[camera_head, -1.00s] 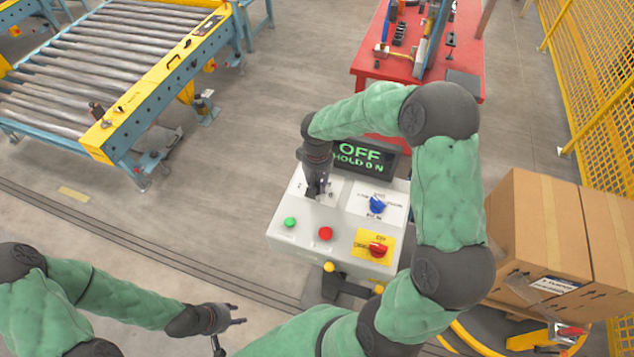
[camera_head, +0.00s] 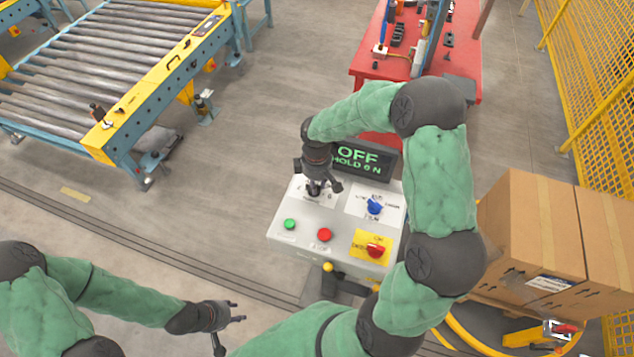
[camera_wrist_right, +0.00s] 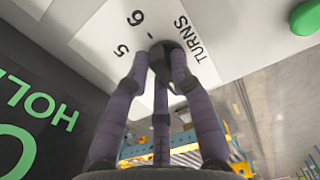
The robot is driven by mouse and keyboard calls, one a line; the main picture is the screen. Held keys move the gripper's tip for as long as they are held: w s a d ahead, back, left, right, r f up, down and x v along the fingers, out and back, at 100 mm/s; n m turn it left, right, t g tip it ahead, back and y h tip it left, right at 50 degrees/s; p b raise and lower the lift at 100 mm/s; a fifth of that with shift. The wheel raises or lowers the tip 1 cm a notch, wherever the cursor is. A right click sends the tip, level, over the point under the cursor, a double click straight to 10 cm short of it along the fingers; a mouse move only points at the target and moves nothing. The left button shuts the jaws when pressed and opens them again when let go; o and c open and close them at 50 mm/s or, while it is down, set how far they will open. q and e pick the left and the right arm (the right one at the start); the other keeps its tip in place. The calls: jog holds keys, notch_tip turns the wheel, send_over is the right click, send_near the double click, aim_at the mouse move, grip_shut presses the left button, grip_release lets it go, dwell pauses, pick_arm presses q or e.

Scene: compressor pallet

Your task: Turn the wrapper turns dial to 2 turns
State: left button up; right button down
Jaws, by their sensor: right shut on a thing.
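The wrapper turns dial (camera_wrist_right: 161,55) is a dark knob on a white label marked "TURNS", with the numerals 5 and 6 visible in the right wrist view. My right gripper (camera_head: 315,188) is over the upper left of the control panel (camera_head: 290,244). Its fingers, also in the right wrist view (camera_wrist_right: 160,75), are closed around the dial. The fingers hide much of the knob, and I cannot read its setting. My left gripper (camera_head: 232,329) is open and empty, low in the head view and apart from the panel.
A display (camera_head: 362,160) reads "OFF HOLD 0 N". Cardboard boxes (camera_head: 530,230) stand right; a roller conveyor (camera_head: 100,60) is left.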

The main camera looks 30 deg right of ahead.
jog(key=shift+w+r+n, duration=0.15)
jog(key=shift+w+n, duration=0.15)
dwell(0.4)
jog(key=c, duration=1.2)
grip_release()
jog(key=shift+o, duration=0.7)
jog(key=shift+s, duration=0.15)
notch_tip(320, 180, up, 12)
